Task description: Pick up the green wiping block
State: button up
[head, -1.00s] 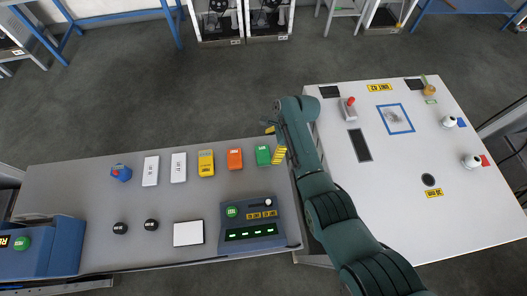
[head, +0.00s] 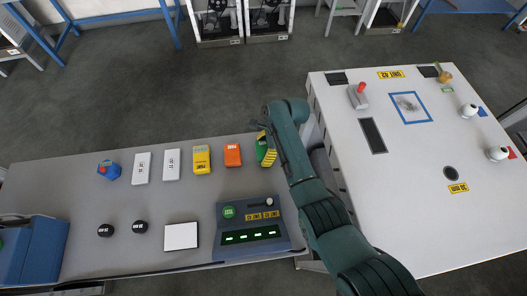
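The green block (head: 260,151) lies at the right end of the row of blocks on the grey table, near its right edge. My gripper (head: 266,147) is over its right side in the head view, with yellow-marked fingers. The fingers stand apart, one at the block's far end and one at its near right side, and partly cover it. My gripper looks open, and I cannot tell whether a finger touches the block.
An orange block (head: 232,155) and a yellow block (head: 201,159) lie close to the left. Two white blocks (head: 142,168) and a blue item (head: 108,170) lie further left. A blue control panel (head: 249,222) stands nearer. A white table (head: 420,190) is at right.

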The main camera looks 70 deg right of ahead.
aim_at(263, 150)
jog(key=c, duration=0.4)
notch_tip(263, 150, up, 10)
jog(key=shift+r+p, duration=0.1)
jog(key=shift+p, duration=0.75)
jog(key=o, duration=0.6)
jog(key=shift+c, duration=0.2)
jog(key=c, duration=0.3)
